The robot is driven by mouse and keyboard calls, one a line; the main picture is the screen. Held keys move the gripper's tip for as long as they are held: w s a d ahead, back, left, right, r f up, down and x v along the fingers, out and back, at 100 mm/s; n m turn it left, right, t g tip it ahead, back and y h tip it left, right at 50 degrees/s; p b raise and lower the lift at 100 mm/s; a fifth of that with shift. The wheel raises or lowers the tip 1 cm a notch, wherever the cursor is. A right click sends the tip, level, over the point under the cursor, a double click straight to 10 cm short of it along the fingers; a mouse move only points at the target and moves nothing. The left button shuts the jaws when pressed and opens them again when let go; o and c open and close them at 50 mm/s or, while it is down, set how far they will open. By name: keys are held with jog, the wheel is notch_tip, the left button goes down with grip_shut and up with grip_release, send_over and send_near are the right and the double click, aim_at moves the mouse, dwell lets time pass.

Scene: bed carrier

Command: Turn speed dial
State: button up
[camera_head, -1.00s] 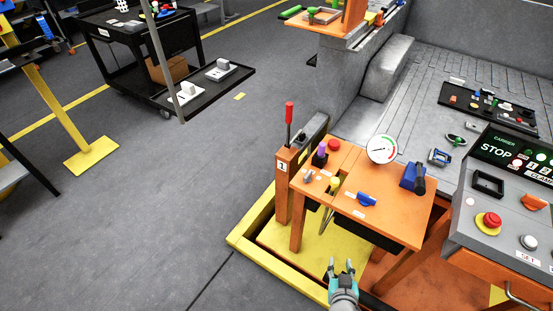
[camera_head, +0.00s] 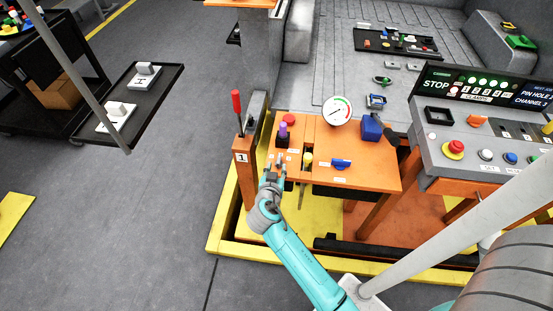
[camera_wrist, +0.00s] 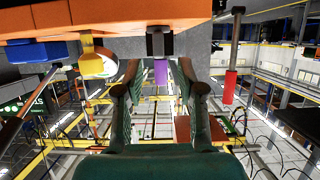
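An orange control table (camera_head: 365,180) carries several controls, and I cannot read which label names the speed dial. A blue knob (camera_head: 341,163) sits near its front and a yellow knob (camera_head: 307,158) to the left of that. A purple-topped lever (camera_head: 282,134) stands at the left. My gripper (camera_head: 273,168) is at the table's front left corner, left of the blue and yellow knobs. In the wrist view my gripper (camera_wrist: 158,75) is open and empty. The purple handle (camera_wrist: 160,72) shows between its fingers, apparently beyond them. The yellow knob (camera_wrist: 92,62) and blue knob (camera_wrist: 40,52) are to the left.
A red-handled lever (camera_head: 237,103) rises on a post left of the table. A round gauge (camera_head: 337,110) and a blue block (camera_head: 371,127) stand at the back. A grey console (camera_head: 445,165) with buttons and an orange knob (camera_head: 477,121) is at right.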

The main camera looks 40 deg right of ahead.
aim_at(278, 163)
jog(key=x, duration=0.6)
jog(key=shift+w+d+f, duration=0.15)
jog(key=shift+d+f, duration=0.05)
jog(key=shift+d, duration=0.1)
grip_shut()
